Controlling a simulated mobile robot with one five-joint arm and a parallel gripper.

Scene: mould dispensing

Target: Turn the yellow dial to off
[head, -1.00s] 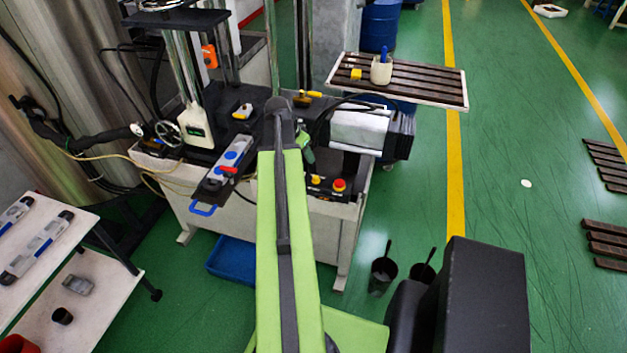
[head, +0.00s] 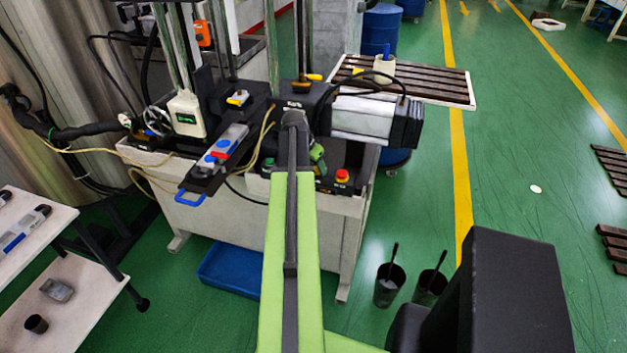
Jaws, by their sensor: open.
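The yellow dial is not visible now; the end of my arm covers its place on the dark control panel. The red button (head: 342,175) of that panel shows just right of my arm, at the front of the machine. My gripper (head: 319,160) is mostly hidden behind the end of my green arm; only a small green and dark part shows, close to the panel in the picture. The jaws are open. I cannot tell whether they touch the dial.
A dark mould holder with a blue handle (head: 190,198) sticks out left of my arm. A grey motor (head: 362,117) stands behind the panel on the right. A blue bin (head: 238,270) lies under the machine. Black buckets (head: 389,286) stand on the floor at right.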

